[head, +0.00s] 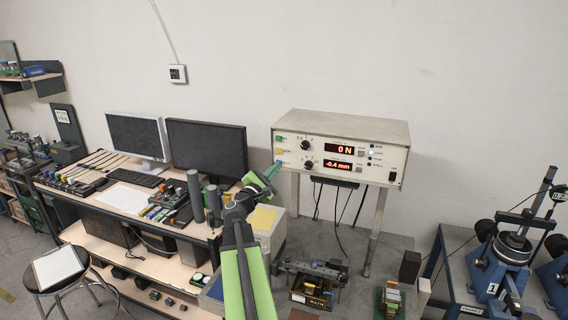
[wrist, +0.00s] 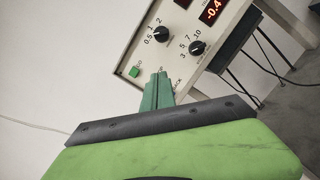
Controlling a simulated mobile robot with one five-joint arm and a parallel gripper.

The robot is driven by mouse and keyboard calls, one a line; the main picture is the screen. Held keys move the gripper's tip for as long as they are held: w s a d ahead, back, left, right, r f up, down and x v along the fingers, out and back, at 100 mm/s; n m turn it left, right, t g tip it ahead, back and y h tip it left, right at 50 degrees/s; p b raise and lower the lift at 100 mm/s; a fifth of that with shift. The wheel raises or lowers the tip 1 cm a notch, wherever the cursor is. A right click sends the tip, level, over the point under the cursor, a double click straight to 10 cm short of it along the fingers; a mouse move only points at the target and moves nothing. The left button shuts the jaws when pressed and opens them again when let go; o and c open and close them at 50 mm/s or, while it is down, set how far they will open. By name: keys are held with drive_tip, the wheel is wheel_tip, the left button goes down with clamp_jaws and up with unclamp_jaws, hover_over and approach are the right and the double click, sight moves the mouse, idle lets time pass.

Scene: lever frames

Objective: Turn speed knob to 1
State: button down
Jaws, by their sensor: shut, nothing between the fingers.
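The grey control box (head: 340,129) stands on legs against the wall. Its upper black knob (head: 305,145) has the marks 0.5, 1 and 2 around it in the wrist view (wrist: 161,34). I cannot tell for sure which mark it points to. A lower black knob (head: 310,163) has the marks 3, 5, 7 and 10, and also shows in the wrist view (wrist: 197,48). My gripper (head: 274,168) is at the panel's lower left edge, below and left of both knobs. Its green fingers (wrist: 158,88) are shut and empty, apart from the knobs.
A green button (head: 279,138) and a yellow button (head: 279,151) sit left of the knobs. Displays read "0N" (head: 340,149) and "-0.4 mm" (head: 338,165). Two monitors (head: 207,150) stand on the desk to the left. A blue machine (head: 512,255) stands at right.

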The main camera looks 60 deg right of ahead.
sight(305, 145)
drive_tip(key=d, duration=0.3)
drive_tip(key=d+r+p, duration=0.1)
drive_tip(key=d, duration=0.5)
drive_tip(key=shift+s+d+r+p, duration=0.2)
drive_tip(key=shift+r+p, duration=0.1)
drive_tip(key=shift+r, duration=0.1)
drive_tip(key=shift+s+a+r+p, duration=0.25)
drive_tip(key=shift+s+r+p, duration=0.85)
drive_tip(key=shift+r, duration=0.05)
drive_tip(key=shift+s+r, duration=0.2)
drive_tip(key=shift+s, duration=0.15)
drive_tip(key=shift+f, duration=0.1)
drive_tip(key=shift+w+r+m+g+y+p, duration=0.15)
drive_tip(key=shift+r+m+p, duration=0.1)
drive_tip(key=shift+m+p, duration=0.5)
drive_tip(key=shift+s+r+m+g+y+p, duration=0.15)
drive_tip(key=shift+m+p, duration=0.25)
drive_tip(key=shift+m, duration=0.65)
drive_tip(key=shift+s+r+p, duration=0.15)
drive_tip(key=shift+r+p, duration=0.6)
